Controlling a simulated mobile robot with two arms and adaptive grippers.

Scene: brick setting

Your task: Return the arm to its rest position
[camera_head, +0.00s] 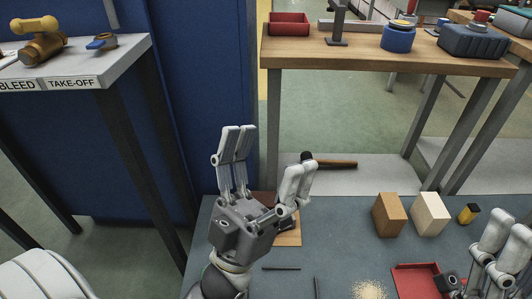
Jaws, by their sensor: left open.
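My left gripper (270,150) stands upright over the left part of the grey-blue table (345,215), its fingers pointing up and away from me. Its fingers are spread wide apart with nothing between them. A brown block or board (289,238) lies behind and beside it, partly hidden by the gripper. My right gripper (482,262) is at the bottom right corner, beside a red tray (412,281), and is cut off by the frame edge. Whether its fingers are apart is not clear.
A tan block (389,215), a cream block (430,214) and a small yellow-black item (468,214) stand on the table's right. Sawdust-like grains (369,290) lie in front. A hammer-like tool (330,164) lies behind. A wooden bench (380,57) and a labelled side shelf (75,70) stand beyond.

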